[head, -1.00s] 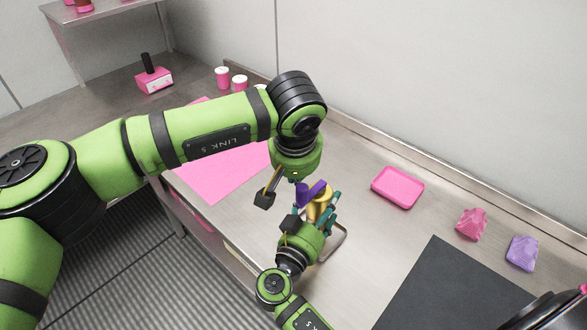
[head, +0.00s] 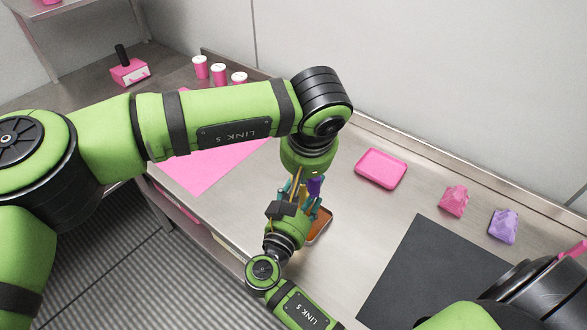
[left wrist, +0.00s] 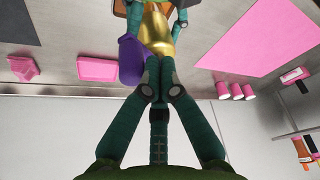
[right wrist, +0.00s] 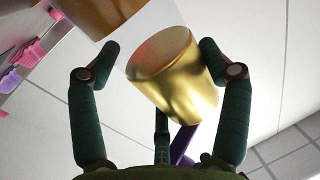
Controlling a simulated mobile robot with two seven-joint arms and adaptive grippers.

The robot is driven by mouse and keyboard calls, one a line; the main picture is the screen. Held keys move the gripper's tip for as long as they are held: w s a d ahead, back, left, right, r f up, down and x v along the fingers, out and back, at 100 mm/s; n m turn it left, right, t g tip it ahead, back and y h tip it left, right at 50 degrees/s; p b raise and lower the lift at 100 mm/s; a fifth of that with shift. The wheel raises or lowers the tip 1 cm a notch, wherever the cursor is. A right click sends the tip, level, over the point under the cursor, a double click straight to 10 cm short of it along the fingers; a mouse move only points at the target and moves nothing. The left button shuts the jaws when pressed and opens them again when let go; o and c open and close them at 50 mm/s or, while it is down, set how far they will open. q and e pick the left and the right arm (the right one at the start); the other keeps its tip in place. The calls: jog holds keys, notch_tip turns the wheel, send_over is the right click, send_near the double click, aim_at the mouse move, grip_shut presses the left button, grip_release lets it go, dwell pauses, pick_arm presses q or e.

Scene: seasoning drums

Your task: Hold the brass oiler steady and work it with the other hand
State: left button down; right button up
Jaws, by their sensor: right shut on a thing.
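The brass oiler (right wrist: 182,82), gold with a purple lever (left wrist: 132,62), is between the fingers of my right gripper (right wrist: 158,58). In the right wrist view its flat base shows, apart from the brown tray (right wrist: 112,12). My right gripper is shut on its body. My left gripper (left wrist: 153,75) has its fingertips together beside the oiler body and the purple lever; I cannot tell whether they touch. In the head view, the two grippers meet and hide most of the oiler, with the purple lever (head: 316,186) showing. The tray (head: 322,224) sits below on the steel counter.
A pink tray (head: 381,168), a pink packet (head: 453,201) and a purple packet (head: 503,226) lie to the right. A dark mat (head: 430,275) is in front of them. A pink mat (head: 210,165) and several pink white-lidded cups (head: 219,75) are left and behind.

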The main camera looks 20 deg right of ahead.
pick_arm(q)
jog(key=shift+s+d+n+y, duration=0.2)
jog(key=shift+d+n, duration=0.15)
jog(key=shift+n, duration=0.3)
jog(key=shift+s+d+n+y, duration=0.1)
jog(key=shift+d+n+y, duration=0.15)
jog(key=shift+n, duration=0.4)
jog(key=shift+d, duration=0.1)
pick_arm(e)
jog(key=shift+d, duration=0.1)
pick_arm(q)
notch_tip(320, 180, up, 10)
jog(key=shift+a+f, duration=0.2)
jog(key=shift+a, duration=0.15)
jog(key=shift+w, duration=0.1)
pick_arm(e)
jog(key=o, duration=1.4)
